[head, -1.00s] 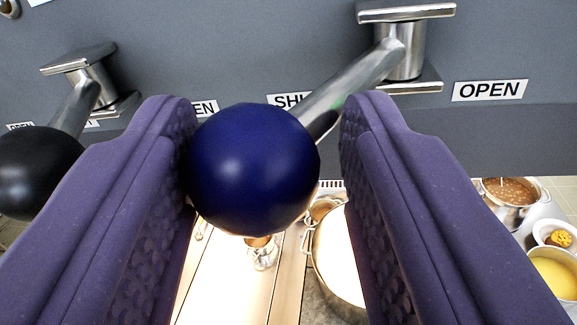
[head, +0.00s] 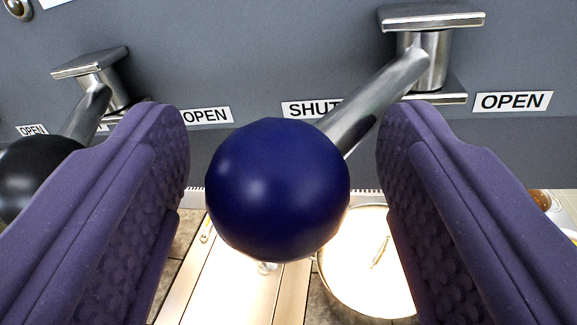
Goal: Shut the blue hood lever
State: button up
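The blue hood lever's round knob (head: 277,190) sits between my gripper's (head: 287,165) two purple fingers, with a gap on each side. My gripper is open. The lever's metal arm (head: 378,100) runs from the knob up and right to its pivot on the grey panel. The knob end points down and left, near the SHUT label (head: 309,109). That label is partly covered by the lever arm. The OPEN label (head: 512,102) is to the right of the pivot.
A second lever with a black knob (head: 35,175) is at the left, partly behind my left finger. Another OPEN label (head: 207,116) is between the levers. Below are a counter and a lidded pot (head: 362,270).

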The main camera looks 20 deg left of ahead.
jog(key=shift+f, duration=0.15)
jog(key=shift+s+f+b, duration=0.1)
jog(key=shift+s+b, duration=0.35)
jog(key=shift+b, duration=0.05)
jog(key=s+d+b, duration=0.1)
jog(key=s+b, duration=0.1)
jog(key=s, duration=0.4)
jog(key=shift+s+r, duration=0.2)
jog(key=shift+s, duration=0.15)
jog(key=shift+s+d, duration=0.1)
